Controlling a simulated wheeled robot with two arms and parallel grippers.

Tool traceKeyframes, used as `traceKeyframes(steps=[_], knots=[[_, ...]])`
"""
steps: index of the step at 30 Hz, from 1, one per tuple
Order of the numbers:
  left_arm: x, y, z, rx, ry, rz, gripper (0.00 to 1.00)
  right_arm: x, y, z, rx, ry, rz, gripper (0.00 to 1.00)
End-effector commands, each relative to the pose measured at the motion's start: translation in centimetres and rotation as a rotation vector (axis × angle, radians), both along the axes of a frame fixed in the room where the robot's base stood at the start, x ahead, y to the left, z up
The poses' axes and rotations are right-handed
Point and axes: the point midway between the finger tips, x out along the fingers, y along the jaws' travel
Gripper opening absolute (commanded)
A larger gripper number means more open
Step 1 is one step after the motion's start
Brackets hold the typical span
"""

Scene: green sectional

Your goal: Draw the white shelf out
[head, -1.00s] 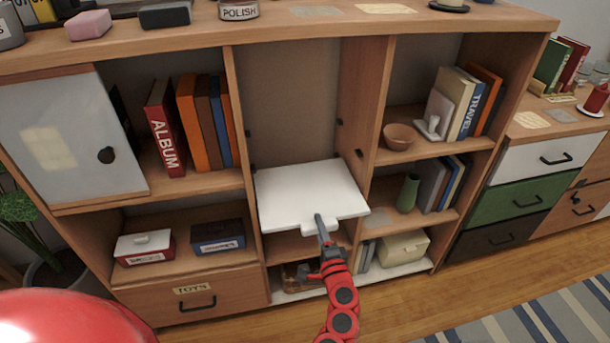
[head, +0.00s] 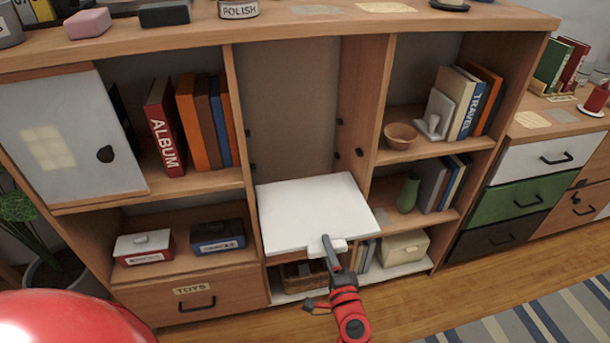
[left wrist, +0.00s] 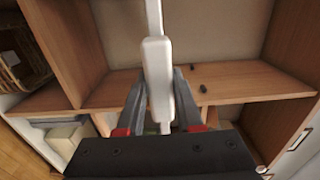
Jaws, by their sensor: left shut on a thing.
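The white shelf (head: 312,208) is a flat board in the middle bay of the wooden cabinet, sticking out past the cabinet front. It has a small white pull (head: 338,246) on its front edge. My left gripper (head: 327,243) is shut on this pull, with its arm coming up from the bottom of the head view. In the left wrist view, the two fingers of the left gripper (left wrist: 160,92) are on either side of the white pull (left wrist: 157,68), and the shelf (left wrist: 153,16) shows edge-on. My right gripper is not in view.
Below the shelf are a wicker basket (head: 300,273), low books and a cream box (head: 404,247). A bowl (head: 400,135) and a green vase (head: 408,194) stand in the right bays. The bay above the shelf is empty. Wooden floor lies in front.

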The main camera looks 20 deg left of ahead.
Motion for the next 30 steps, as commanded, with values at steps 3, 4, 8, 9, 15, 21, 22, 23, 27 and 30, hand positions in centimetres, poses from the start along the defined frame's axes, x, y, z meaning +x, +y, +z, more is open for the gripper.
traceKeyframes(steps=[3, 4, 8, 9, 15, 21, 22, 23, 27, 30], knots=[[-0.7, -0.5, 0.1, 0.003, -0.004, 0.000, 0.00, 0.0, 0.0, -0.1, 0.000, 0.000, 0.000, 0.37], [-0.9, -0.6, 0.1, 0.003, -0.003, 0.000, 0.00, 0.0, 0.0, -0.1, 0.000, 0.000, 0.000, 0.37], [-1.7, -1.1, 0.1, 0.003, -0.003, -0.001, 0.00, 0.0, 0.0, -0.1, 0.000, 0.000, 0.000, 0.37], [-1.9, -1.3, 0.1, 0.002, -0.003, -0.002, 0.00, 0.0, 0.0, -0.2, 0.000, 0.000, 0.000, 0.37], [-3.1, -2.1, 0.2, 0.002, -0.003, -0.001, 0.00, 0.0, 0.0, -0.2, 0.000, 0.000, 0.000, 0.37], [-4.3, -3.0, 0.2, 0.001, -0.003, -0.003, 0.00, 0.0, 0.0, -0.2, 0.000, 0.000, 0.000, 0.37], [-4.5, -3.1, 0.2, 0.000, -0.004, -0.003, 0.00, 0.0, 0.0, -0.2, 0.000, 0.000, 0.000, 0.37], [-4.7, -3.2, 0.2, 0.001, -0.003, -0.003, 0.00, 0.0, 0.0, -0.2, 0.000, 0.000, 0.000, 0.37], [-5.5, -3.8, 0.2, 0.001, -0.003, -0.001, 0.00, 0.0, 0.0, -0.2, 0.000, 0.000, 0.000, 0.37], [-6.1, -4.2, 0.2, 0.000, -0.004, -0.001, 0.00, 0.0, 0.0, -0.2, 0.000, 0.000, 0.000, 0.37]])
